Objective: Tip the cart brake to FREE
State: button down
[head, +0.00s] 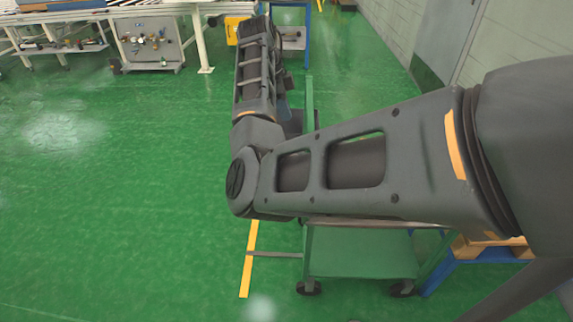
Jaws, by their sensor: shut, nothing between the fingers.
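A green cart (360,262) stands on castors at the lower middle, mostly behind my arm. Its lower deck, a front post and a rear post (309,95) show. A thin grey bar (274,254) juts from its left side, low over the floor, across a yellow line. I cannot tell whether this bar is the brake, and no FREE marking is readable. My arm reaches in from the right, bends at the elbow and points away over the cart's far left side. My gripper is not clearly visible; the forearm and wrist hide it.
A blue-framed stand with a wooden pallet (478,247) is close to the cart's right. A white-legged workbench (203,45) and a low grey trolley (152,43) stand at the back left. A wall with a grey door (447,40) runs along the right. The green floor at left is clear.

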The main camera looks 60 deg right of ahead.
notch_tip(320, 180, down, 6)
jog(key=b, duration=0.5)
jog(key=shift+w, duration=0.35)
jog(key=x, duration=1.2)
jog(key=shift+w+f, duration=0.3)
jog(key=shift+f, duration=0.15)
jog(key=shift+d+f, duration=0.1)
jog(key=shift+f, duration=0.5)
jog(key=shift+w+d+f+b, duration=0.1)
jog(key=shift+d+f+b, duration=0.1)
jog(key=shift+f+b, duration=0.3)
jog(key=shift+w+d+f+b, duration=0.1)
jog(key=shift+d+f+b, duration=0.1)
jog(key=shift+f+b, duration=0.3)
jog(key=shift+r+p, duration=0.3)
jog(key=shift+r, duration=0.15)
jog(key=shift+a, duration=0.1)
jog(key=shift+s+a+r+p, duration=0.25)
jog(key=shift+a+r+p, duration=0.1)
jog(key=shift+a+p, duration=0.45)
